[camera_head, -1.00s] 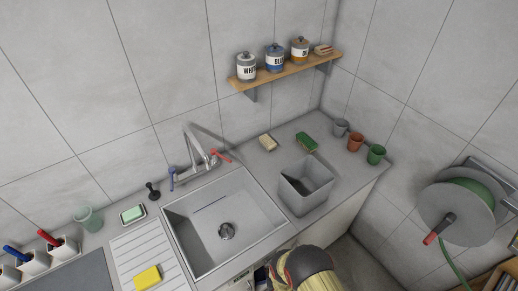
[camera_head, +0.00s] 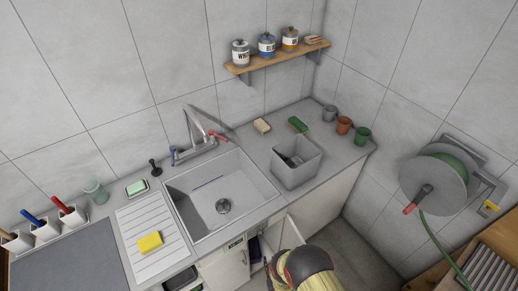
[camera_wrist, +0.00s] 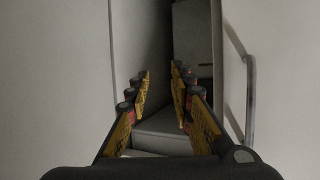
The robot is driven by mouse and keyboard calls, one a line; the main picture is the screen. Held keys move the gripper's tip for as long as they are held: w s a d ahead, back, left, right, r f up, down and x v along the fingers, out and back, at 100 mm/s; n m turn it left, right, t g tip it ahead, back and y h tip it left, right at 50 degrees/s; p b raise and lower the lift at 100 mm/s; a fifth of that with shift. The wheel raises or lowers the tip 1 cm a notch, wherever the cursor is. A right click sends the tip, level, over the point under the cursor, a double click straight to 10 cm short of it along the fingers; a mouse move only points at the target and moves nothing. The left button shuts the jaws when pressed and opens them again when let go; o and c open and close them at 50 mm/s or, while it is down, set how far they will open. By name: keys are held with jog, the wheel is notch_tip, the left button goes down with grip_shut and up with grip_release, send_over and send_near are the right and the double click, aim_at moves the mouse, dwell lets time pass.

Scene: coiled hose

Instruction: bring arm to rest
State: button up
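My gripper (camera_wrist: 161,75) shows in the wrist view with its two yellow-and-black fingers spread apart and nothing seen between them. It faces a dark gap between pale upright panels. A metal bar handle (camera_wrist: 250,95) stands on the panel to the right of the fingers. In the head view my arm shows at the bottom centre, in front of the cupboards below the sink, and my fingers are not visible there. The coiled hose reel (camera_head: 438,188) hangs on the right wall, well to the right of my arm, with its green hose hanging down.
A cupboard door (camera_head: 291,235) stands open under the sink (camera_head: 214,214), close to my arm. A grey bin (camera_head: 297,172) and several cups are on the counter.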

jog(key=s+d+f+g+h, duration=0.1)
jog(key=s+d+f+g, duration=0.1)
jog(key=s+f+g, duration=0.45)
jog(key=s+d+f+g+h, duration=0.1)
jog(key=s+d+f+g, duration=0.2)
jog(key=s, duration=0.6)
jog(key=w+r+g+b, duration=0.2)
jog(key=w+r+b, duration=0.15)
jog(key=r, duration=0.85)
jog(key=w+a+r+g+h+b, duration=0.1)
jog(key=w+r+g+b, duration=0.2)
jog(key=r, duration=0.9)
jog(key=w+r+g+b, duration=0.25)
jog(key=r+b, duration=0.25)
jog(key=r, duration=0.7)
jog(key=s+d+r+t+b, duration=0.3)
jog(key=r+b, duration=0.3)
jog(key=r, duration=0.3)
jog(key=s+d+r+m+t+b, duration=0.1)
jog(key=s+d+r+t+b, duration=0.2)
jog(key=s+r+b, duration=0.3)
jog(key=s+d+r+m+t+b, duration=0.1)
jog(key=s+d+r+t+b, duration=0.2)
jog(key=r+b, duration=0.5)
jog(key=v, duration=0.5)
jog(key=shift+w, duration=0.35)
